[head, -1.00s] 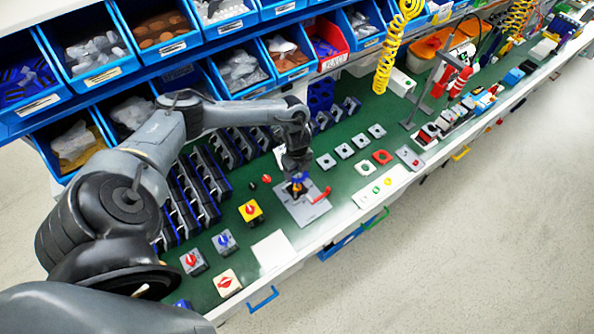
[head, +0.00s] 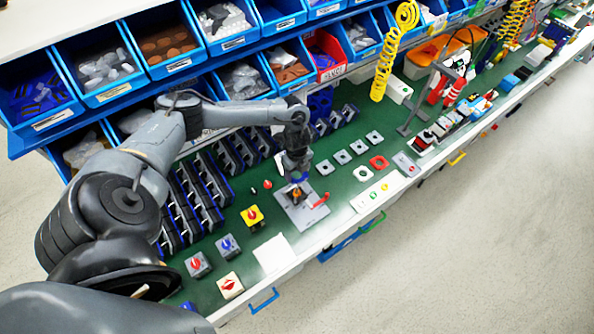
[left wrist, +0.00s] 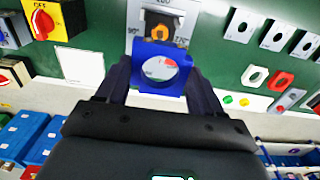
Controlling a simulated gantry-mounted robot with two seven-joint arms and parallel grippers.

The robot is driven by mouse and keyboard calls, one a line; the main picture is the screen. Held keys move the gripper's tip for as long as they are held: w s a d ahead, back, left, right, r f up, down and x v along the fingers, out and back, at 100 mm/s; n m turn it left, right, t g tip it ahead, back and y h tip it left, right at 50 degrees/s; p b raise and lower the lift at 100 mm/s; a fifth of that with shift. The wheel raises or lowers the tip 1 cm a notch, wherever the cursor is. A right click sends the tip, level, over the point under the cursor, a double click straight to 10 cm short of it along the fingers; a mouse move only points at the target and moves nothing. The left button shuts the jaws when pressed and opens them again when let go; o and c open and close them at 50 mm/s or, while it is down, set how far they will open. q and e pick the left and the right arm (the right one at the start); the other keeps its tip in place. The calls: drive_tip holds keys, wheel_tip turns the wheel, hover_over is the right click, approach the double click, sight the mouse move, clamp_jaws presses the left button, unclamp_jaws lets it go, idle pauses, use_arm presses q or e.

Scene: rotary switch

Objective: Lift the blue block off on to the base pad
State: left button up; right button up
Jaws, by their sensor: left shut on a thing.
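My left gripper (head: 297,178) is shut on a blue block (left wrist: 145,75) with a round hole, gripped between both fingers in the left wrist view. In the head view the blue block (head: 301,179) shows only as a small patch at the fingertips. It is held just above an orange and black fitting (head: 296,196) on a grey plate (head: 313,218). The plate carries angle marks and also shows in the left wrist view (left wrist: 138,14), with the orange fitting (left wrist: 158,27) beyond the block. A red lever (head: 321,200) lies at the plate's right side. My right gripper is out of view.
A yellow switch with a red knob (head: 253,216) and a white square pad (head: 273,254) lie left of and in front of the plate. Grey square frames (head: 342,157) and a red one (head: 379,162) lie to the right. Blue bins (head: 97,62) stand behind.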

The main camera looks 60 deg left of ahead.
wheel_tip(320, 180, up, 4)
drive_tip(key=p, duration=0.3)
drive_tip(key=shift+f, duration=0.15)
idle(0.5)
